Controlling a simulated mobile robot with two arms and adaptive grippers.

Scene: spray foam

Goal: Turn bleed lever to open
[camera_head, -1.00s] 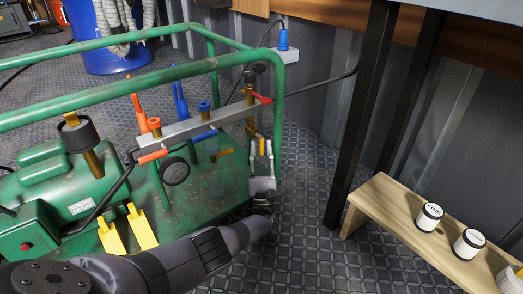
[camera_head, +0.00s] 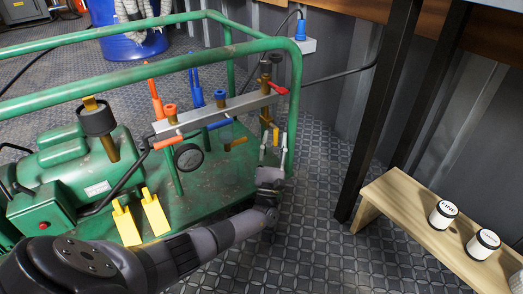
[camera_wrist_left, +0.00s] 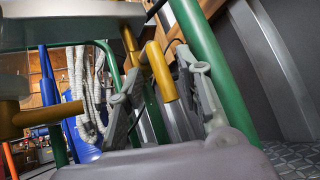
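A grey manifold bar (camera_head: 222,110) stands on the green machine frame, with orange, blue and red levers along it. The red lever (camera_head: 278,88) is at its right end. Below that end hangs a yellow handle (camera_head: 275,135), seen up close in the left wrist view (camera_wrist_left: 160,72). No label shows which lever is the bleed lever. My left gripper (camera_head: 273,150) is open, pointing up around the yellow handle. In the wrist view its fingers (camera_wrist_left: 162,85) stand on both sides of the handle, with gaps visible. My right gripper is not in view.
The green frame tube (camera_wrist_left: 205,70) runs close beside the right finger in the wrist view. A wooden bench (camera_head: 400,200) with white cups stands at the right, by a black table leg (camera_head: 375,115). Yellow pedals (camera_head: 153,212) and a blue barrel (camera_head: 125,45) are at left.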

